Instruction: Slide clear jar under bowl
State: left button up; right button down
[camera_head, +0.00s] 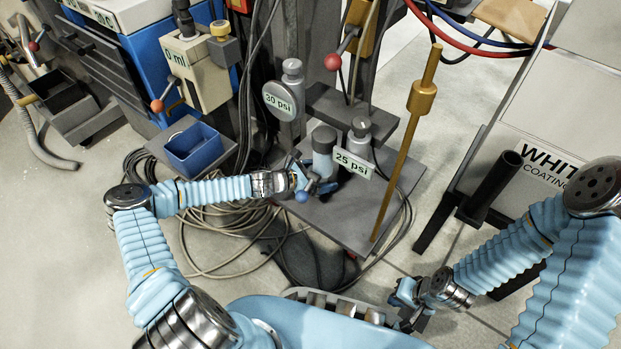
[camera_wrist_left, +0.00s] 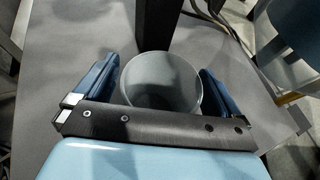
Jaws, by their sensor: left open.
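A grey, see-through round jar (camera_wrist_left: 162,82) with an open top stands between the two blue fingers of my left gripper (camera_wrist_left: 158,88) in the left wrist view. The fingers are apart, one on each side of it; whether they touch it is unclear. In the head view my left gripper (camera_head: 312,187) is low at the grey platform, right in front of a grey cylinder (camera_head: 323,158) that looks like this jar. My right gripper (camera_head: 410,300) hangs low at the bottom right, away from the jar; its finger opening is unclear. I cannot make out a bowl for certain.
The jar stands on a grey platform (camera_head: 345,222) with a brass rod (camera_head: 405,150) on its right. Pressure gauges (camera_head: 279,100) stand behind. A blue bin (camera_head: 194,158) sits left under a dispenser. Loose cables (camera_head: 215,225) lie on the floor. A white cabinet (camera_head: 530,140) is at right.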

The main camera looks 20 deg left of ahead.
pick_arm(q)
jog(key=shift+w+d+f, duration=0.1)
jog(key=shift+w+d, duration=0.05)
jog(key=shift+d, duration=0.05)
jog(key=c, duration=1.1)
pick_arm(e)
jog(key=shift+s+d, duration=0.1)
jog(key=shift+s, duration=0.05)
